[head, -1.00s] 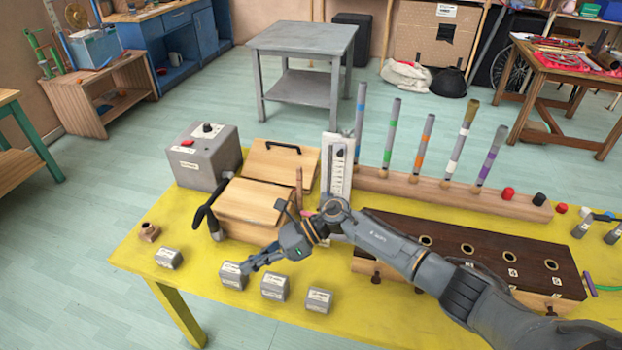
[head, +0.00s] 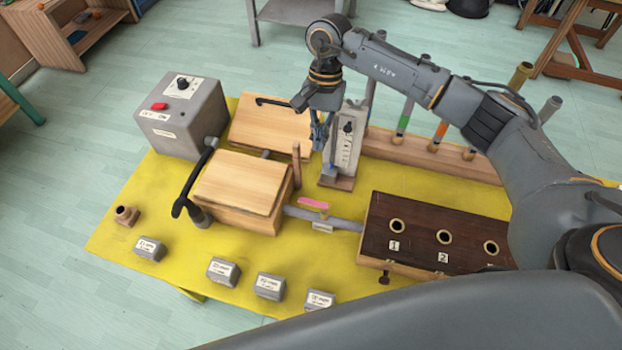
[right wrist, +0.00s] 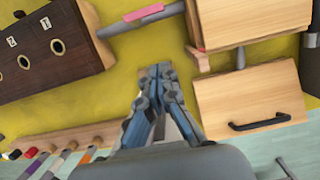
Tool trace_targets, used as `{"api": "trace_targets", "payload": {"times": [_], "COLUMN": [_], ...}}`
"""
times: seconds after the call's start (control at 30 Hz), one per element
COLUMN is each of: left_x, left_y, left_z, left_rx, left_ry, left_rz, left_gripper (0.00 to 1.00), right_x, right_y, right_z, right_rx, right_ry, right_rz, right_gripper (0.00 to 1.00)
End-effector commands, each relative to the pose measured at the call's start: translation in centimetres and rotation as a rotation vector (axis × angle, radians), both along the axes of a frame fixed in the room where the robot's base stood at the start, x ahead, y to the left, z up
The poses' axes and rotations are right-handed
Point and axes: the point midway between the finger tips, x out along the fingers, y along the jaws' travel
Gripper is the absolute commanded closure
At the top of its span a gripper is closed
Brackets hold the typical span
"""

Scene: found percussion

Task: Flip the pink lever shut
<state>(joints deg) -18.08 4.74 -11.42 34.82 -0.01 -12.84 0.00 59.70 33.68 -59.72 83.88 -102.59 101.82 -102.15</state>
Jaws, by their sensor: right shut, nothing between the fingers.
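The pink lever (head: 313,204) sits on top of a grey pipe (head: 345,224) between the wooden box and the dark slotted block. It lies roughly along the pipe. In the right wrist view the pink lever (right wrist: 143,12) is at the top edge, beyond my fingertips. My right gripper (head: 318,143) is shut and empty. My left gripper is not in view.
Several small grey blocks line the yellow table's (head: 190,268) front.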

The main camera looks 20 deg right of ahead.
Motion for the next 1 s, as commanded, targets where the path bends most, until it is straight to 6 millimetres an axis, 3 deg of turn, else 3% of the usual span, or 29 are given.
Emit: {"api": "trace_targets", "payload": {"times": [0.27, 0.43, 0.63, 0.8, 1.0], "left_x": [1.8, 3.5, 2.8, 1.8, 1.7], "left_y": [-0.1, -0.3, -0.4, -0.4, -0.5], "left_z": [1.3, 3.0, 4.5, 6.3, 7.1], "left_rx": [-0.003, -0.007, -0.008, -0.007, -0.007], "left_ry": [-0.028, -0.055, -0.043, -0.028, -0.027], "left_rz": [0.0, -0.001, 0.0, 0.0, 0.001], "left_gripper": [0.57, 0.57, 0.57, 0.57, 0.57], "right_x": [-0.6, -1.4, -2.2, -4.0, -5.1], "right_y": [0.4, 0.9, 1.5, 2.8, 3.6], "right_z": [-2.0, -5.3, -9.5, -9.3, -9.6], "right_rx": [0.002, 0.002, 0.003, 0.004, 0.004], "right_ry": [0.007, 0.008, 0.008, 0.003, 0.002], "right_rz": [-0.001, -0.002, -0.003, 0.0, -0.002], "right_gripper": [1.0, 1.0, 1.0, 1.0, 1.0]}}
